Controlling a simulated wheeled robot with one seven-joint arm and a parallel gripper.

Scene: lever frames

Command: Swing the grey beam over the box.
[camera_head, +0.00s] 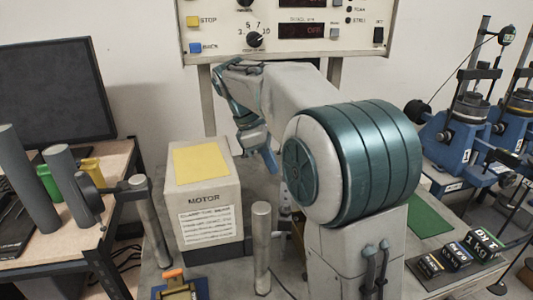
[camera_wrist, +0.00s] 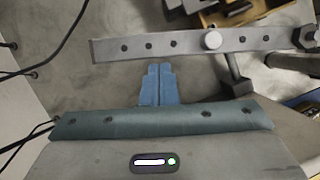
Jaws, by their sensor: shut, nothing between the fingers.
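The box is a pale block marked MOTOR (camera_head: 204,198) with a yellow patch (camera_head: 200,163) on top, left of centre in the head view. The grey beam (camera_wrist: 130,48) is a flat bar with a row of dark holes and a round pale knob, lying across the upper part of the wrist view. I cannot make it out in the head view, where my arm covers much of the area. My gripper (camera_head: 270,160) points down just right of the box. In the wrist view its blue fingers (camera_wrist: 155,70) are together and empty, their tips close to the beam's near edge; contact is unclear.
A control panel (camera_head: 290,30) is behind. A desk with a monitor (camera_head: 57,90) is at left, blue machines (camera_head: 465,135) at right. Dark labelled blocks (camera_head: 455,255) lie at the right front.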

